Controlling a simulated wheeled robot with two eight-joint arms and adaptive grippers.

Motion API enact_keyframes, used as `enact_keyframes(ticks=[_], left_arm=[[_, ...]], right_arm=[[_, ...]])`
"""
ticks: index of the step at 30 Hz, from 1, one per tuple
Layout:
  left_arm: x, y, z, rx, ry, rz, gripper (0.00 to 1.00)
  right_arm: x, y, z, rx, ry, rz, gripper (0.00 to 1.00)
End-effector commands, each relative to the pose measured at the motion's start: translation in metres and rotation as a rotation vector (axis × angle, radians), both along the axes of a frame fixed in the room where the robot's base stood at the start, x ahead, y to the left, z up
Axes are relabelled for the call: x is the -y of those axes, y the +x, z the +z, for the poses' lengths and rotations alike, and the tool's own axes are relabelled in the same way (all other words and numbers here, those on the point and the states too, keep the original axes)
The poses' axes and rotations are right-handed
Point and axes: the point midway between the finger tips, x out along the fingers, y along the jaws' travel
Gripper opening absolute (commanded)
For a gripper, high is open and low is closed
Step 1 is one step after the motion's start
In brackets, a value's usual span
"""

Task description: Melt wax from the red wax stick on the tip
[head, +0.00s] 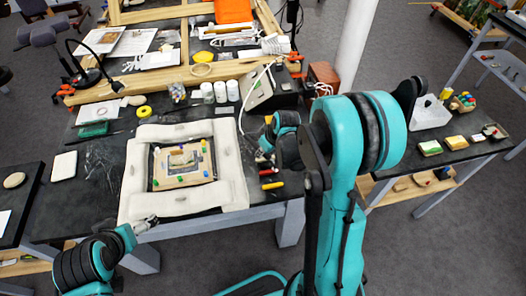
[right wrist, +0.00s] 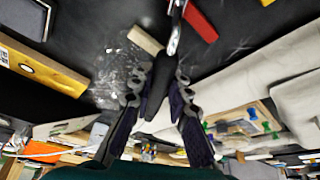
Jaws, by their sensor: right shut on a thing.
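The red wax stick (right wrist: 200,22) lies on the dark bench top in the right wrist view; it also shows in the head view (head: 267,170). My right gripper (right wrist: 160,82) is shut on a black-handled tool (right wrist: 156,105) with a metal tip (right wrist: 174,40). The tip is just left of the red stick; I cannot tell whether they touch. In the head view my right gripper (head: 266,158) is at the right of the bench, and the tool is mostly hidden. My left gripper (head: 149,222) is near the front edge; its finger state is unclear.
A pale cushioned frame (head: 232,190) surrounds a panel (head: 183,163) with coloured pins, left of my right gripper. A cream stick (right wrist: 146,40) lies left of the tip, and a yellow stick (head: 273,186) near the bench edge. White jars (head: 220,92) stand behind.

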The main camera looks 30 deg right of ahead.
Motion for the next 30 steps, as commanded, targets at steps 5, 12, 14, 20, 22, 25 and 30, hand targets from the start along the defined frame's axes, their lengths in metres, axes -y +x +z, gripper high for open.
enact_keyframes(ticks=[5, 12, 14, 20, 22, 25, 30], left_arm=[[0.0, 0.0, 0.0, 0.0, 0.0, 0.0, 1.0], [0.0, 0.0, 0.0, 0.0, 0.0, 0.0, 1.0], [0.0, 0.0, 0.0, 0.0, 0.0, 0.0, 1.0], [0.0, 0.0, 0.007, 0.0, 0.0, 0.0, 1.0], [0.0, 0.0, 0.011, 0.0, 0.0, 0.0, 1.0], [0.0, 0.0, 0.017, 0.0, 0.0, 0.0, 1.0], [0.0, 0.0, 0.026, 0.0, 0.0, 0.0, 1.0]], right_arm=[[0.0, 0.0, 0.0, 0.0, 0.0, 0.0, 0.0], [0.0, 0.0, 0.0, 0.0, 0.0, 0.0, 0.0], [0.0, 0.0, 0.0, 0.0, 0.0, 0.0, 0.0], [0.0, 0.0, 0.009, 0.0, 0.0, 0.0, 0.0], [0.0, 0.0, 0.015, 0.0, 0.0, 0.0, 0.0], [0.0, 0.0, 0.023, 0.0, 0.0, 0.0, 0.0], [0.0, 0.0, 0.035, 0.0, 0.0, 0.0, 0.0]])
